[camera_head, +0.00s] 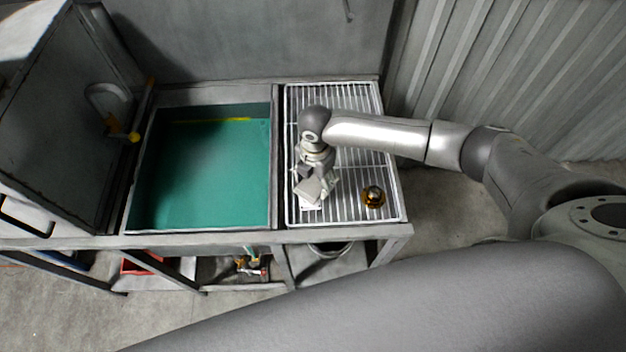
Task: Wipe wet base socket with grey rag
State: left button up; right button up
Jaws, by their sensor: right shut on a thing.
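My right gripper (318,192) points down over the left part of the white wire rack. It is shut on a pale grey piece that looks like the grey rag (309,194), low at or just above the wires. The fingers and the rag blend together, so the exact grip is hard to see. A small round metal part with an amber-gold rim, which looks like the base socket (374,196), sits on the rack to the right of the gripper, apart from it. I cannot tell whether it is wet. My left gripper is not in view.
The wire rack (350,95) is otherwise clear. Left of it is an open basin with a teal inside (205,175). A raised grey lid (60,120) stands at the far left. A bucket (325,250) is below the rack. A corrugated wall (510,70) rises behind right.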

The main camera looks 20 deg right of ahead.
notch_tip(320, 180, up, 2)
jog(key=shift+r+p, duration=0.1)
jog(key=shift+p, duration=0.25)
jog(key=shift+r, duration=1.9)
jog(key=shift+s+m+b, duration=0.2)
jog(key=shift+m+b, duration=0.65)
jog(key=shift+m, duration=0.05)
jog(key=s+m+b, duration=0.1)
jog(key=m, duration=0.2)
jog(key=r+m+b, duration=0.1)
jog(key=m+b, duration=0.1)
jog(key=m, duration=0.1)
jog(key=s+r+m+b, duration=0.1)
jog(key=m+b, duration=0.1)
jog(key=m, duration=0.1)
jog(key=shift+s+d, duration=0.3)
jog(key=shift+s, duration=0.05)
jog(key=s+d+r+m+b, duration=0.2)
jog(key=s+m+b, duration=0.4)
jog(key=m, duration=0.8)
jog(key=shift+s+d+b, duration=0.15)
jog(key=shift+d+b, duration=0.45)
jog(key=shift+b, duration=0.4)
